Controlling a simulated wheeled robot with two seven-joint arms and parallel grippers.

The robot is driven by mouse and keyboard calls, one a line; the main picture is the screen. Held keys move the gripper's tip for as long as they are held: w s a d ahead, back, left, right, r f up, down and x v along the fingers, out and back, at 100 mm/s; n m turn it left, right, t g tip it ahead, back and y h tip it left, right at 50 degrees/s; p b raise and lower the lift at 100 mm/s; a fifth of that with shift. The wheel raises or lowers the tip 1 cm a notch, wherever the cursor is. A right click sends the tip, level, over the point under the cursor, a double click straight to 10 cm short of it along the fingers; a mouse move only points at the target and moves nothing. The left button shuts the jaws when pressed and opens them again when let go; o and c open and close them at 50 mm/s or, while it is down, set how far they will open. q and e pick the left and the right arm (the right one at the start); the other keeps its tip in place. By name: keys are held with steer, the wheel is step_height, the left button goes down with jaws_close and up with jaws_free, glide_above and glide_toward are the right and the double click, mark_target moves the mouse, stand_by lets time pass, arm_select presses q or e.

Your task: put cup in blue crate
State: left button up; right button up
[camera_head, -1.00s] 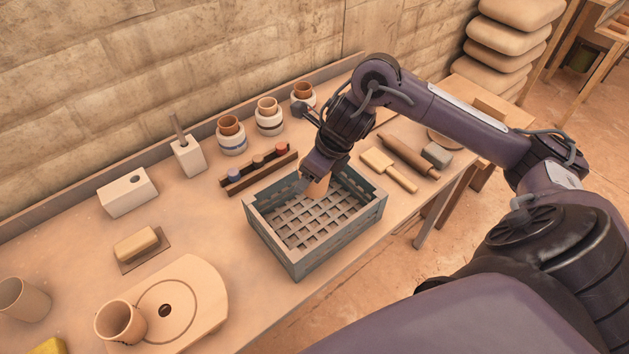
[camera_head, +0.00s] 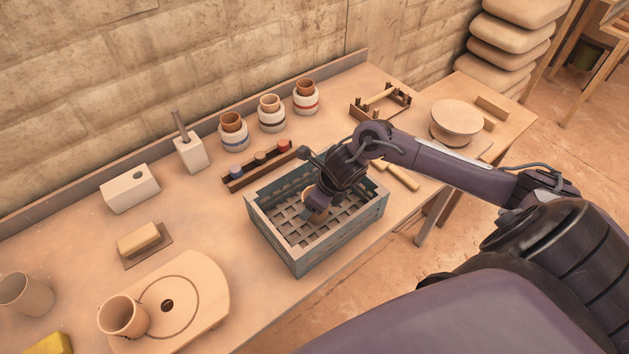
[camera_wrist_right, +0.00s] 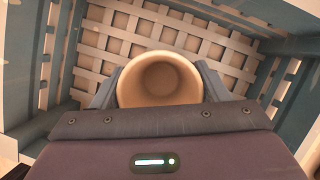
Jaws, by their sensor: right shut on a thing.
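The blue crate (camera_head: 300,262) stands on the bench in the middle of the head view, a slatted box with a lattice floor. My right gripper (camera_head: 316,215) reaches down inside it and is shut on a cup (camera_head: 319,217), mostly hidden there by the gripper. In the right wrist view the tan cup (camera_wrist_right: 160,80) sits between the two fingers of the gripper (camera_wrist_right: 160,90), its open mouth toward the camera. The crate's lattice floor (camera_wrist_right: 110,45) lies behind it. I cannot tell whether the cup touches the floor. My left gripper is not in view.
Another cup (camera_head: 122,317) stands on a round-holed board (camera_head: 190,290) at the lower left, and one more (camera_head: 25,294) at the left edge. A rack of stoppers (camera_head: 258,166) lies close behind the crate. Several banded jars (camera_head: 272,115) stand along the back.

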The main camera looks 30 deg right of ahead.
steer(key=shift+f, duration=0.15)
steer(key=o, duration=1.1)
steer(key=shift+c, duration=0.2)
steer(key=shift+r, duration=0.4)
steer(key=b+v, duration=0.1)
steer(key=v, duration=1)
steer(key=shift+s+r, duration=0.2)
steer(key=shift+r, duration=0.05)
steer(key=shift+s+d, duration=0.1)
